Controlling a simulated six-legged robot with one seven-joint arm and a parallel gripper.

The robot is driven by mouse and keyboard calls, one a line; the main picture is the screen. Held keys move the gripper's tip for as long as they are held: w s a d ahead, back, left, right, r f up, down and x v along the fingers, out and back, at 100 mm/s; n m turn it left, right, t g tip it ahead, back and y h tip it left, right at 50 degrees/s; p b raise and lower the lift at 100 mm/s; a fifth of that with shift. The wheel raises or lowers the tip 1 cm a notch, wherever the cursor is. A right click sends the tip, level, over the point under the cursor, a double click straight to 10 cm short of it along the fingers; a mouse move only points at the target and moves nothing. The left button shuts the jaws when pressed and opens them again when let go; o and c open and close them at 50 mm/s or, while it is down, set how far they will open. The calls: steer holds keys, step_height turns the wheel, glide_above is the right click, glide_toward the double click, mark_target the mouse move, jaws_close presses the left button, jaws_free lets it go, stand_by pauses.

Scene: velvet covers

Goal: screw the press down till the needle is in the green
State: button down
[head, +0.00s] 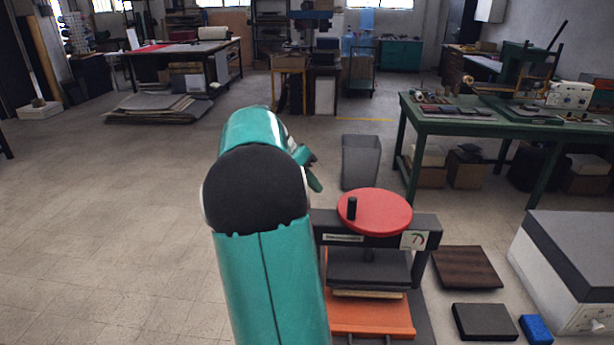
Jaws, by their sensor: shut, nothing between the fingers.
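The press stands at lower centre right in the head view. Its red handwheel (375,211) lies flat on top, with an upright black knob (352,208) at its left side. A dark crossbeam (375,243) runs under the wheel. The small white gauge (414,240) is on the beam's right end; it shows some green, but the needle is too small to read. A dark grey platen (368,268) hangs above a pale layer (367,294) and an orange base (368,317). My gripper (314,172), partly hidden behind my arm, is up and left of the wheel, shut and apart from it.
A brown board (466,267), a dark block (485,322) and a blue block (536,329) lie right of the press. A grey-topped white box (570,262) is at far right. A grey bin (361,160) and green table (500,122) stand behind. The left floor is clear.

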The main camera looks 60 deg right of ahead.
mark_target(345, 213)
steer(key=x, duration=0.5)
steer(key=shift+s, duration=0.25)
steer(key=shift+s+a+r, duration=0.1)
steer(key=shift+s+a, duration=0.05)
steer(key=shift+s, duration=0.45)
steer(key=shift+s+a+r, duration=0.1)
steer(key=shift+s+a, duration=0.05)
steer(key=shift+s, duration=0.5)
steer(key=shift+s+f, duration=0.1)
steer(key=shift+s, duration=0.35)
steer(key=shift+s+a+n+h, duration=0.15)
steer(key=shift+s+a+n, duration=0.05)
steer(key=shift+s+n, duration=0.2)
steer(key=shift+s+a+n+h, duration=0.15)
steer(key=shift+s+n, duration=0.15)
steer(key=shift+s, duration=0.2)
steer(key=shift+w, duration=0.1)
